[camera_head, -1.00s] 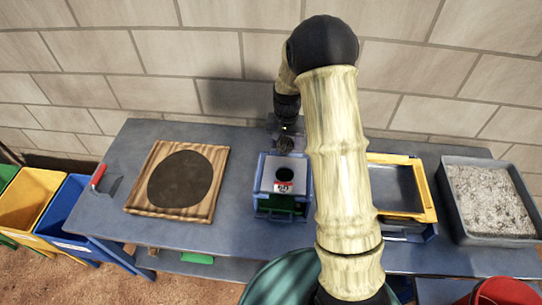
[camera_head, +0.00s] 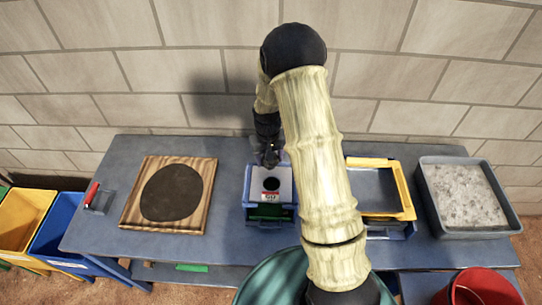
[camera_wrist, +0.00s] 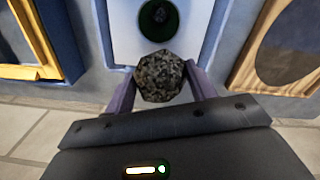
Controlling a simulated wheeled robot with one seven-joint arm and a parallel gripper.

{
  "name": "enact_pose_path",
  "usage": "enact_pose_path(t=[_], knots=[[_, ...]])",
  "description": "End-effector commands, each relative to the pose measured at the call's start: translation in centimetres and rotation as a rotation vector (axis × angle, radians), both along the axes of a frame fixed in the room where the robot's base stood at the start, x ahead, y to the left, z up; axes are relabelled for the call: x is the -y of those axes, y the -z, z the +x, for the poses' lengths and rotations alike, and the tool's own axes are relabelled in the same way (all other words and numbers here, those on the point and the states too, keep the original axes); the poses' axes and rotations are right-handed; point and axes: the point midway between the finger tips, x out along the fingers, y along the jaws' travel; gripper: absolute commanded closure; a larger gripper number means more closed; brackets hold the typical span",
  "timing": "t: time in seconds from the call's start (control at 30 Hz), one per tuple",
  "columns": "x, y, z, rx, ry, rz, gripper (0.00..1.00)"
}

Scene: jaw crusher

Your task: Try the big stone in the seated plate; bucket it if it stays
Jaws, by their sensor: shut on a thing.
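My gripper (camera_wrist: 161,82) is shut on a dark, speckled, rough stone (camera_wrist: 160,74), which sits between its two fingers in the wrist view. The pale plate (camera_head: 283,181) with one round hole and a red-and-white number label lies in the top of the blue crusher box (camera_head: 250,208). In the head view my gripper (camera_head: 271,160) is at the back edge of this plate, and the stone is hard to make out there. In the wrist view the stone is just short of the hole in the plate (camera_wrist: 190,42). A small grey lump shows inside the hole.
A wooden board with a dark disc (camera_head: 170,193) lies left on the bench. A yellow-edged tray (camera_head: 405,190) and a grey bin of gravel (camera_head: 465,195) stand right. A red bucket (camera_head: 485,288) is at lower right; yellow and blue bins stand at left. The wall is close behind.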

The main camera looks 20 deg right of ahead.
Motion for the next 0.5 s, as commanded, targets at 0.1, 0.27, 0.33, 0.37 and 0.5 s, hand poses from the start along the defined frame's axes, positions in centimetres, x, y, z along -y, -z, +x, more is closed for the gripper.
enact_pose_path(t=[0.1,0.27,0.33,0.37,0.5], knots=[[0.1,-1.6,-1.2,-0.007,-0.135,0.0,0.78],[-0.2,-2.2,-2.9,-0.009,-0.321,0.008,0.78],[-0.3,-2.4,-3.5,-0.009,-0.392,0.013,0.78],[-0.3,-2.5,-3.7,-0.009,-0.419,0.016,0.78],[-0.6,-2.4,-4.4,-0.005,-0.5,0.025,0.78]])
